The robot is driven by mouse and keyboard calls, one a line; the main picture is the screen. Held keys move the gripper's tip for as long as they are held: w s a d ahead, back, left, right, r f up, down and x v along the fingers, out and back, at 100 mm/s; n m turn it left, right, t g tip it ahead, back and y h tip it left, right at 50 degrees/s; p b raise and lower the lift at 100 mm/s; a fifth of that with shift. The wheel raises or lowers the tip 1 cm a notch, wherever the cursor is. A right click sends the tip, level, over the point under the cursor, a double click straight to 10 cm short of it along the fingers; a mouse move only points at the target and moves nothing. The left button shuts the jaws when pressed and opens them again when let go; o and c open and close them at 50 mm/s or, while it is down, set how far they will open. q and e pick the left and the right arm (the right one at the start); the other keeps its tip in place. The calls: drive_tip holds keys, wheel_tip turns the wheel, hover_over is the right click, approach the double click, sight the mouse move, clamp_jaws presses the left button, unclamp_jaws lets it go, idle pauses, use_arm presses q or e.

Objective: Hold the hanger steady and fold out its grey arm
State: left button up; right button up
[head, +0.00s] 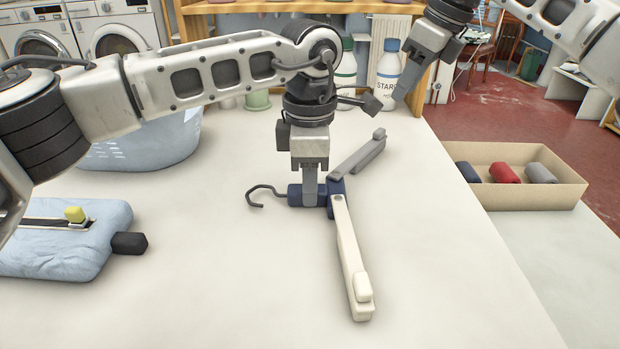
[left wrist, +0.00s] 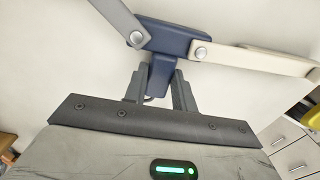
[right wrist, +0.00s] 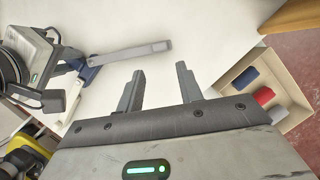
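The hanger lies on the pale table, its dark blue hub (head: 336,186) near the middle and its hook (head: 262,194) pointing left. Its cream arm (head: 350,255) runs toward the front edge. Its grey arm (head: 358,158) slants to the back right; it also shows in the left wrist view (left wrist: 118,20) and right wrist view (right wrist: 130,54). My left gripper (head: 310,192) comes down on the blue stem, with a finger on each side of it in the left wrist view (left wrist: 160,88). My right gripper (right wrist: 158,82) is open and empty, raised behind and right of the grey arm.
A cardboard box (head: 520,197) with blue, red and grey rolls stands at the right. A light blue padded piece (head: 60,240) with a yellow knob lies at the left. A basket (head: 140,150) and bottles (head: 388,75) stand behind. The table's front and right are clear.

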drive_tip(key=shift+o, duration=1.4)
drive_tip(key=shift+f, duration=0.1)
drive_tip(key=y, duration=0.4)
approach(381, 130)
drive_tip(key=shift+t, duration=0.4)
drive_tip(key=f, duration=0.1)
drive_tip(key=a+f, duration=0.1)
drive_tip(key=s+f, duration=0.1)
drive_tip(key=shift+s+a+f, duration=0.1)
drive_tip(key=shift+a+f, duration=0.25)
drive_tip(key=s+d+t+y, duration=0.1)
drive_tip(key=d+t+y, duration=0.1)
drive_tip(key=shift+s+d+f, duration=0.35)
drive_tip(key=shift+s+d, duration=0.05)
drive_tip(key=s+d+t, duration=0.1)
drive_tip(key=d+r+y, duration=0.1)
drive_tip(key=s+d+t, duration=0.1)
drive_tip(key=shift+s+d+r+t+y, duration=0.15)
drive_tip(key=shift+s+r+t+y, duration=0.15)
drive_tip(key=shift+s, duration=0.1)
drive_tip(key=x, duration=1.1)
drive_tip(key=shift+w+a, duration=0.3)
clamp_jaws()
